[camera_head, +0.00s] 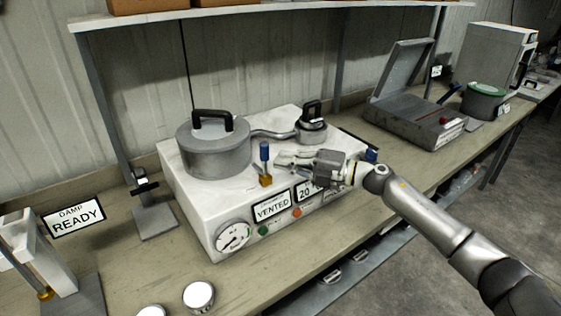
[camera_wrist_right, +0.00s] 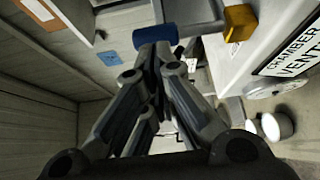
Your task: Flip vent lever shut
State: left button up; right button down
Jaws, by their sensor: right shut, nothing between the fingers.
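The vent lever has a blue grip (camera_head: 264,151) that stands upright on a brass block (camera_head: 265,181), on top of the white machine (camera_head: 205,213). A sign below it reads VENTED (camera_head: 271,206). My right gripper (camera_head: 284,160) is shut and empty, just right of the blue grip. In the right wrist view my shut fingertips (camera_wrist_right: 160,56) are close to the blue grip (camera_wrist_right: 155,36); I cannot tell whether they touch. The brass block (camera_wrist_right: 240,22) shows at the upper right there. My left gripper is not in view.
A grey lidded pot (camera_head: 213,150) stands behind the lever, with a pipe to a smaller capped vessel (camera_head: 312,132). A pressure gauge (camera_head: 233,237) is on the machine's front. An open-lidded box (camera_head: 412,120) stands further right. A shelf (camera_head: 250,12) runs above.

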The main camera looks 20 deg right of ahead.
jog(key=shift+b+v, duration=1.75)
jog(key=shift+v, duration=3.95)
jog(key=a+f+m+t+h, duration=0.35)
jog(key=a+m+t, duration=0.2)
jog(key=m, duration=0.25)
jog(key=s+d+f+m+h, duration=0.1)
jog(key=s+f+m+h, duration=0.5)
jog(key=f+m+h, duration=0.6)
jog(key=s+a+f+m+g+y, duration=0.1)
jog(key=s+f+m+g, duration=0.45)
jog(key=s, duration=0.85)
jog(key=s+a+f+m+g, duration=0.1)
jog(key=s+f+m+g, duration=0.1)
jog(key=s+f+g, duration=0.75)
jog(key=s+f+t, duration=0.1)
jog(key=s+f, duration=0.2)
jog(key=f, duration=0.9)
jog(key=s+f, duration=0.3)
jog(key=f, duration=1)
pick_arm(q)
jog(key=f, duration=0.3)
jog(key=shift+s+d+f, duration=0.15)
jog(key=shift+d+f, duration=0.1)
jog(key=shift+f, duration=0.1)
pick_arm(e)
jog(key=s+d+f, duration=0.3)
jog(key=s+f, duration=1.3)
jog(key=f, duration=0.1)
jog(key=shift+s+n+g, duration=0.4)
jog(key=shift+n+g, duration=0.05)
